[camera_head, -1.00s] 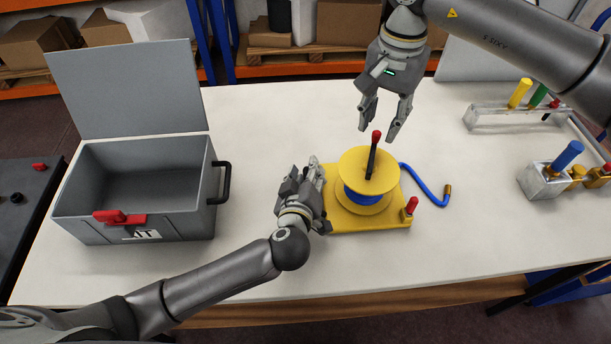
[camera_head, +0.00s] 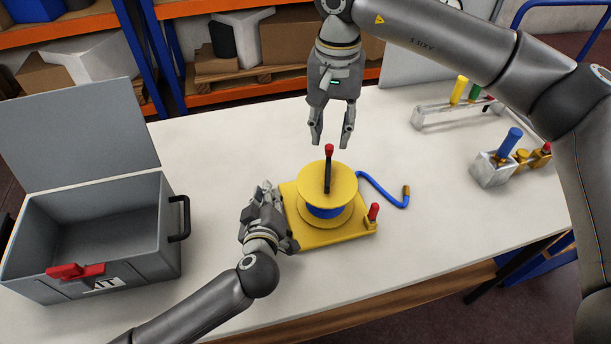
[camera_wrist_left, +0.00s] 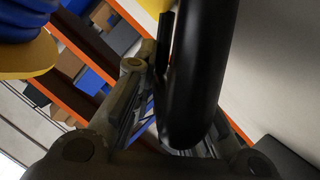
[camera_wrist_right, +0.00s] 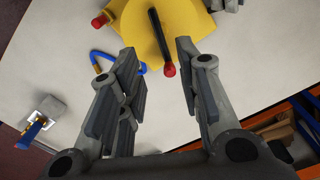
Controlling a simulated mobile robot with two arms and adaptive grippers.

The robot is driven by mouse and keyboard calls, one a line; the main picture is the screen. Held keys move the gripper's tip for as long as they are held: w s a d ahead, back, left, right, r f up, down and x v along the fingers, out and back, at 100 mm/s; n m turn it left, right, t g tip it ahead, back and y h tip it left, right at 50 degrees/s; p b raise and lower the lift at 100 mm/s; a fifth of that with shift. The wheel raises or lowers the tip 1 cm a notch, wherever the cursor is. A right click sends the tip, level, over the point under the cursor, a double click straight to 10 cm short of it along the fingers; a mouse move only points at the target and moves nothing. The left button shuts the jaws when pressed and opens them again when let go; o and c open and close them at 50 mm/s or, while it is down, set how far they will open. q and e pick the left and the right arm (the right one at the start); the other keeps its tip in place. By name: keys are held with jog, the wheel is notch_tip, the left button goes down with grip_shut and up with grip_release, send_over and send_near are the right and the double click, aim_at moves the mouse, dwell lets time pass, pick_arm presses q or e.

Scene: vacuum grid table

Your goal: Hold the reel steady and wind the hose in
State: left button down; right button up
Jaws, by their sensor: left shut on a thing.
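The yellow reel (camera_head: 341,179) carries wound blue hose (camera_head: 323,212) and stands on a yellow base plate (camera_head: 330,238). Its black crank (camera_head: 327,175) rises from the top and ends in a red knob (camera_head: 329,148). The loose hose end (camera_head: 385,196) curves right to a brass tip (camera_head: 406,191). My left gripper (camera_head: 272,196) is at the left edge of the base plate, shut on a thick black handle (camera_wrist_left: 203,75). My right gripper (camera_head: 331,140) is open and empty, pointing down just above the crank knob; the knob (camera_wrist_right: 169,70) shows between its fingers in the right wrist view.
An open grey box (camera_head: 130,250) with a red latch stands at the left. A red-handled part (camera_head: 373,213) stands on the base plate's right corner. Metal blocks with a blue handle (camera_head: 510,142) and a rack with yellow and green handles (camera_head: 450,112) are at the right.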

aim_at(328, 172)
jog(key=shift+n, duration=0.7)
notch_tip(328, 172, down, 11)
jog(key=shift+f, duration=0.2)
grip_shut()
